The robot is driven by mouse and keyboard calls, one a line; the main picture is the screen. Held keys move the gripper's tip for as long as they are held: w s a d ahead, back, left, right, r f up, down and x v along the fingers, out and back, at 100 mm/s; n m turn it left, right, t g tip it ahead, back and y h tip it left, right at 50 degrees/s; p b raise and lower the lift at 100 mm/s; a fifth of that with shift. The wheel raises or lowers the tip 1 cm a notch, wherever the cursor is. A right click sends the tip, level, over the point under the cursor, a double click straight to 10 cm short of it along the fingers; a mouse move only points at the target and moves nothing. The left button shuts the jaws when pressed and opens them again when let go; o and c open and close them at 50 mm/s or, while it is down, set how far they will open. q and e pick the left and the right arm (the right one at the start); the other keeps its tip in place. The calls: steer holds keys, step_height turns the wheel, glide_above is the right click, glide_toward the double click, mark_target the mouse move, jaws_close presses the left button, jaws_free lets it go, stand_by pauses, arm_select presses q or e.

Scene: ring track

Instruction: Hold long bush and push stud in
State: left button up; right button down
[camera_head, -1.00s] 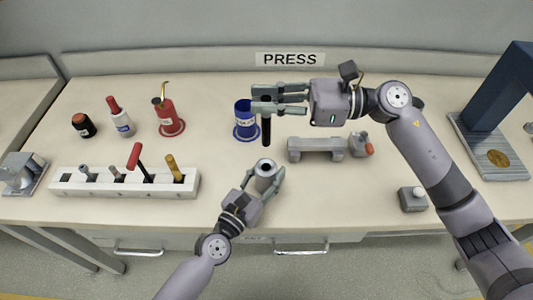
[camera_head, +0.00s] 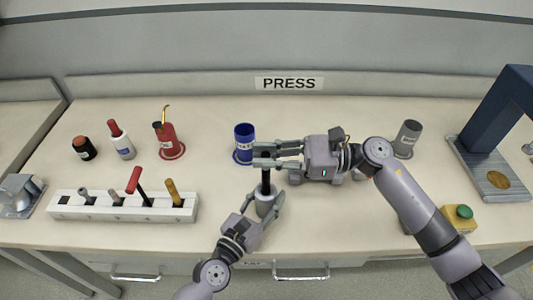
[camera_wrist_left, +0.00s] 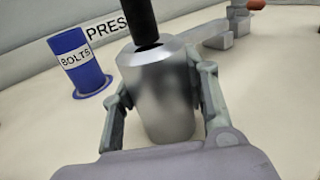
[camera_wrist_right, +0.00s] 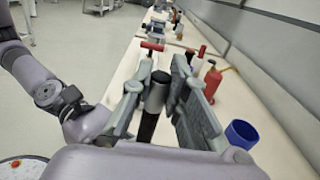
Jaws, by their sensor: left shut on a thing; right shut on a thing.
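The long bush is a silver hollow cylinder (camera_head: 265,206) held upright near the front of the bench. My left gripper (camera_head: 268,200) is shut around it; in the left wrist view the fingers flank the bush (camera_wrist_left: 160,95) on both sides. The stud is a black rod (camera_head: 266,181), upright over the bush. My right gripper (camera_head: 266,156) is shut on its upper part, and the right wrist view shows the stud (camera_wrist_right: 149,125) between the fingers. In the left wrist view the stud's lower end (camera_wrist_left: 143,22) is at the bush's mouth; how deep it sits is hidden.
A blue BOLTS cup (camera_head: 244,142) stands behind the grippers. A white rack (camera_head: 115,208) with several tools is at the left, bottles behind it. At the right are a grey cup (camera_head: 408,138), a yellow box with a green button (camera_head: 460,217) and the blue press (camera_head: 497,105).

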steer(key=shift+f, duration=0.4)
steer(key=c, duration=1.6)
jaws_free()
steer(key=shift+o, duration=0.2)
steer(key=d+r, duration=0.1)
steer(key=d, duration=1.1)
steer(key=shift+r, duration=0.15)
